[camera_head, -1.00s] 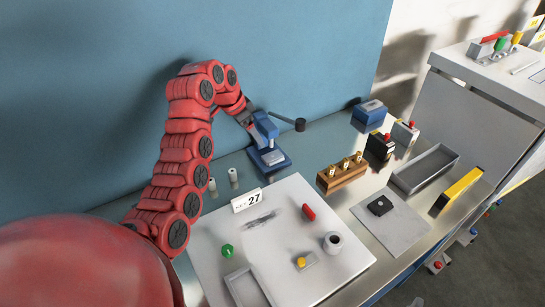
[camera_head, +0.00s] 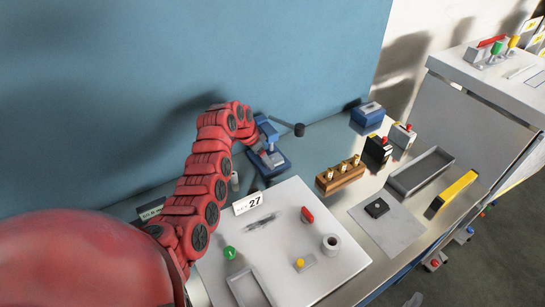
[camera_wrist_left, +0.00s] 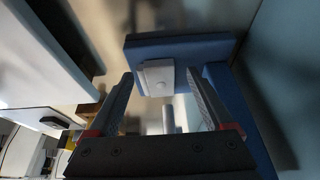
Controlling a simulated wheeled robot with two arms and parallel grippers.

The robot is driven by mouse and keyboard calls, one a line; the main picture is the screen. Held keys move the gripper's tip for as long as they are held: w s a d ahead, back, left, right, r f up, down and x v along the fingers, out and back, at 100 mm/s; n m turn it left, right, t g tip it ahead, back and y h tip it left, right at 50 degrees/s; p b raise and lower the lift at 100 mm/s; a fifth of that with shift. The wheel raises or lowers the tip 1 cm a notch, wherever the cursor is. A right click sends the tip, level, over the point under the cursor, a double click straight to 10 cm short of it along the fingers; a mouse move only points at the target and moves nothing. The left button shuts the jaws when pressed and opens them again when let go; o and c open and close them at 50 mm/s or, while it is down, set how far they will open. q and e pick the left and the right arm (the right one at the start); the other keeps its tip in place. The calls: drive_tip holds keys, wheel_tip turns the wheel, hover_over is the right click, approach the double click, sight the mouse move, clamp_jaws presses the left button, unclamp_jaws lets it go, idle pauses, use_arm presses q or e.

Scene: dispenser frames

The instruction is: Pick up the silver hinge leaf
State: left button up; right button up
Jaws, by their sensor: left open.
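A small silver plate, which looks like the hinge leaf (camera_head: 272,160), lies on the base of a blue press (camera_head: 283,166) near the back wall. In the left wrist view the silver leaf (camera_wrist_left: 158,77) shows as a pale plate with a round spot, on the blue base (camera_wrist_left: 205,48). My left gripper (camera_wrist_left: 160,82) is open and empty, its two fingers spread on either side of the leaf as seen there. I cannot tell how far the leaf is from the fingertips. In the head view the gripper is mostly hidden by the arm. My right gripper is not in view.
A white board (camera_head: 290,252) with a "27" card (camera_head: 248,202) and small parts lies in front. A wooden block (camera_head: 340,176), grey tray (camera_head: 420,172) and blue box (camera_head: 368,113) stand right. A pale cylinder (camera_head: 234,181) is close to my arm. The wall is close behind.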

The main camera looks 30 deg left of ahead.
use_arm(q)
drive_tip(key=shift+w+d+f, duration=0.1)
drive_tip(key=shift+f, duration=0.35)
clamp_jaws()
